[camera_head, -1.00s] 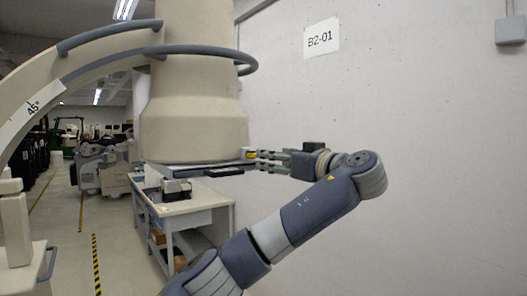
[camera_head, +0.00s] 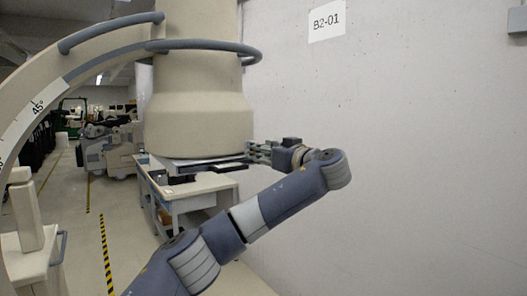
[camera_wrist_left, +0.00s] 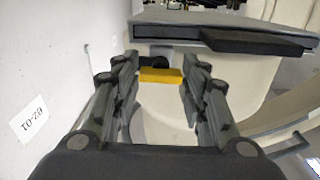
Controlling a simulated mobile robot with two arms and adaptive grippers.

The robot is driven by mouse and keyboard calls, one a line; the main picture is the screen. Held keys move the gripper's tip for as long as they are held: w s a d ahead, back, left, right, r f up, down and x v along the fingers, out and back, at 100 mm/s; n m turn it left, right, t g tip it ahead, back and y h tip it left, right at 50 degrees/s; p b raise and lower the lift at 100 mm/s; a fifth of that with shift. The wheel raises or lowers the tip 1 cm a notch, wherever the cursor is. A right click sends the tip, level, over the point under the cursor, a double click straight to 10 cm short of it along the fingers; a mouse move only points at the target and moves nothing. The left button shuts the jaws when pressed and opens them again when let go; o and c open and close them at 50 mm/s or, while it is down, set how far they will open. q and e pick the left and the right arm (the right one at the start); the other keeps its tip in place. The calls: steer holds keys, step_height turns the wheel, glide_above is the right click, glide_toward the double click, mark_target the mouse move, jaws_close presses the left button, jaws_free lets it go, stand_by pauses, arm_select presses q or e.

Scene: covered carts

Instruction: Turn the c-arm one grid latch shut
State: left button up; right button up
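The C-arm's beige housing (camera_head: 198,90) stands at the centre of the head view, with a flat grid plate (camera_head: 185,160) at its lower end. In the left wrist view the plate's edge (camera_wrist_left: 235,22) crosses the top. A yellow latch (camera_wrist_left: 162,76) with a dark part above it is beside the plate. My left gripper (camera_head: 252,152) is level with the plate, at its right side. In the left wrist view the left gripper's fingers (camera_wrist_left: 160,72) are apart, one on each side of the latch; I cannot tell whether they touch it. My right gripper is out of view.
A dark bar (camera_wrist_left: 260,44) sticks out beside the plate, close to the fingers. A white wall with a B2-01 sign (camera_head: 327,20) is on the right. A table (camera_head: 190,188) stands behind and below the housing. The curved C-arm rail (camera_head: 170,46) runs overhead.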

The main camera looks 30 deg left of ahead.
arm_select(q)
steer(key=c, duration=0.4)
steer(key=shift+o, duration=0.2)
steer(key=shift+m+b, duration=4)
steer(key=shift+m, duration=4.8)
steer(key=o, duration=1.1)
steer(key=shift+d, duration=0.15)
